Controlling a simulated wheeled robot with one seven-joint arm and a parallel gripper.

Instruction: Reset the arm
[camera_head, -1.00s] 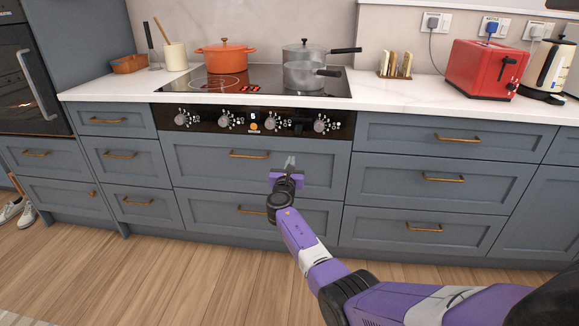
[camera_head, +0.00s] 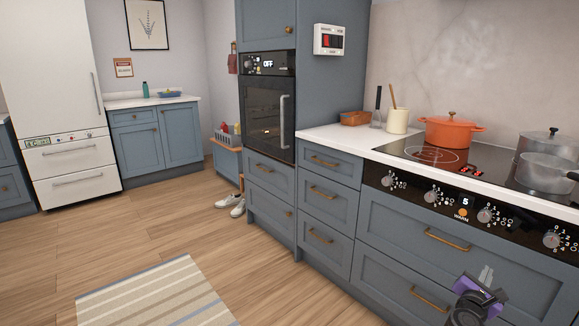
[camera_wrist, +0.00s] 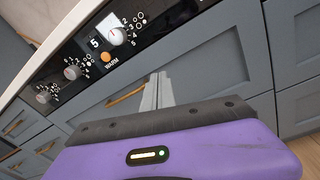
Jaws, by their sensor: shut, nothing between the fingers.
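My gripper (camera_head: 485,277) is at the lower right of the head view, in front of the drawers below the hob. Its two grey fingers are together with nothing between them. In the wrist view the shut fingers (camera_wrist: 157,92) point up toward a drawer front (camera_wrist: 205,62), near a brass handle (camera_wrist: 126,96). I cannot tell whether they touch the front. Most of my arm is outside the head view.
An orange pot (camera_head: 450,133) and steel pans (camera_head: 545,172) stand on the hob (camera_head: 420,150). An oven (camera_head: 268,115) is built into the tall cabinet. Shoes (camera_head: 230,201) and a striped rug (camera_head: 155,292) lie on the floor. Open wooden floor lies at left.

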